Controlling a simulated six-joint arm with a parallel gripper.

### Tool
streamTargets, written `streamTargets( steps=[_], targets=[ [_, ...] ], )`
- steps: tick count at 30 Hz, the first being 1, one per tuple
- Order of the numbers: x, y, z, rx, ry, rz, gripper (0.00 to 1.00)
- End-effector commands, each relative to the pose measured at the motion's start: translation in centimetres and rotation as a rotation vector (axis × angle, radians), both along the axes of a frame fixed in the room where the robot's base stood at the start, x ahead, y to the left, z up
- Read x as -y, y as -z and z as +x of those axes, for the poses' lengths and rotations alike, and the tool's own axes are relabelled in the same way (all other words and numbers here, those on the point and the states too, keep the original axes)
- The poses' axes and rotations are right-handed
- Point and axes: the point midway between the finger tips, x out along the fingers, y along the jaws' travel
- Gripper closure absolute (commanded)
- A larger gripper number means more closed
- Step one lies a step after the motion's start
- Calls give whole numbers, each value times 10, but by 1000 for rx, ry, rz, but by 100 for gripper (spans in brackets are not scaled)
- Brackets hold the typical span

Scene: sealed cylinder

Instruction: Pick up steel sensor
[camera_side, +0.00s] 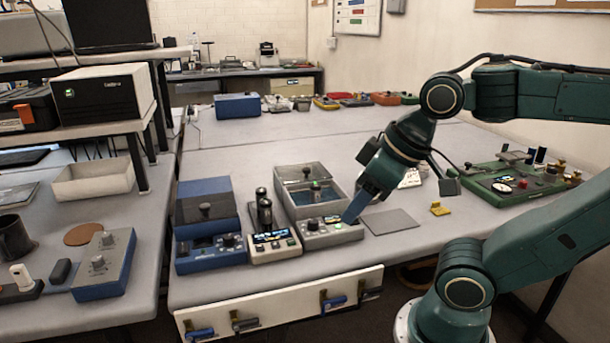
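No object is plainly marked as the steel sensor, and I cannot tell which one it is. A grey metal box (330,234) with a small lit display and knobs sits on the table, in front of an open grey case (301,176) with a dark-knobbed item inside. My gripper (351,214) reaches down from the right, its blue tip over the right end of the grey box. Whether it touches the box is unclear. The gap between the fingers is hidden, and nothing is seen lifted.
A pale instrument (274,246) and blue instruments (208,252) stand close on the left. A flat grey plate (391,222) and yellow piece (440,208) lie to the right. A green panel (512,184) with knobs stands farther right. The table behind is mostly clear.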

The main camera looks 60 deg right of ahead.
Motion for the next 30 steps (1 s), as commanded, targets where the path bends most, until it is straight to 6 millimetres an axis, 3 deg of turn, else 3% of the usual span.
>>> streamTargets(
  steps=[11, 17, 30],
  targets=[
    [0, -1, 1, -1, 6, 2, 46],
    [5, -6, 11, -22, 70, 23, 46],
    [48, -30, 77, -136, 498, 153, 46]
  ],
)
